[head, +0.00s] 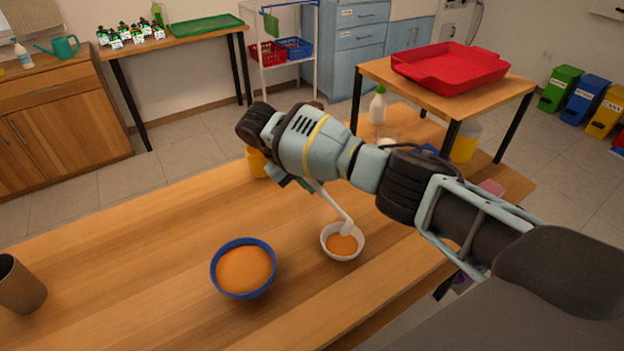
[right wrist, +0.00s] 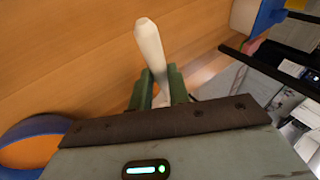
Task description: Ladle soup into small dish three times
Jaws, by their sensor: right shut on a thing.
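A blue bowl (head: 231,291) full of orange soup (head: 244,269) stands on the wooden table. To its right stands a small white dish (head: 343,255) with some orange soup in it. My right gripper (right wrist: 157,88) is shut on a white ladle (right wrist: 150,45). In the head view the ladle (head: 335,208) slants down to the right, its lower end at the white dish. Whether the ladle touches the dish or holds soup I cannot tell. The blue bowl also shows at the lower left of the right wrist view (right wrist: 40,126). My left gripper is not in view.
A brown cup (head: 20,285) stands at the table's left edge. A yellow container (head: 256,162) is partly hidden behind my right gripper. A white bottle (head: 377,106) and a clear glass (head: 388,138) stand at the far right. The table's left middle is clear.

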